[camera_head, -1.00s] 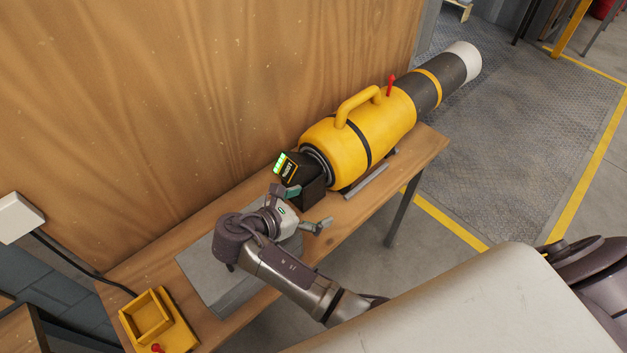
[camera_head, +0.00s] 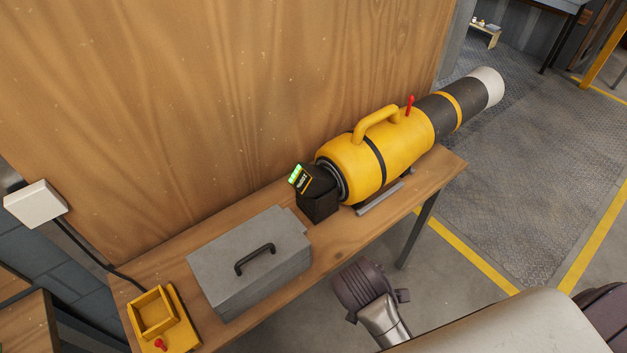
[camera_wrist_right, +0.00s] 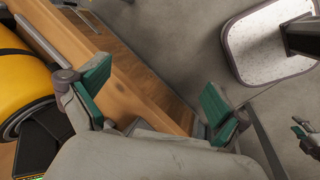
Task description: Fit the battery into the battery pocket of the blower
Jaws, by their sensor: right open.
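The yellow blower (camera_head: 400,145) lies along the wooden table with its black tube toward the back right. At its near end is a black box-like pocket (camera_head: 320,208). The black battery (camera_head: 307,182), with a lit green strip and orange marking, sits tilted at the pocket's top; I cannot tell how deep it goes. My right gripper (camera_wrist_right: 150,100) is open and empty, near the table edge, apart from the battery and blower. In the head view only its wrist shows, with the fingers hidden. What looks like my left gripper (camera_wrist_right: 306,136) shows small at the wrist view's right edge.
A grey lidded box (camera_head: 225,262) with a dark handle stands left of the pocket on the table (camera_head: 350,232). A yellow tray unit (camera_head: 178,325) with a red knob sits at the left end. A wooden panel (camera_head: 200,100) rises behind. Floor in front is clear.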

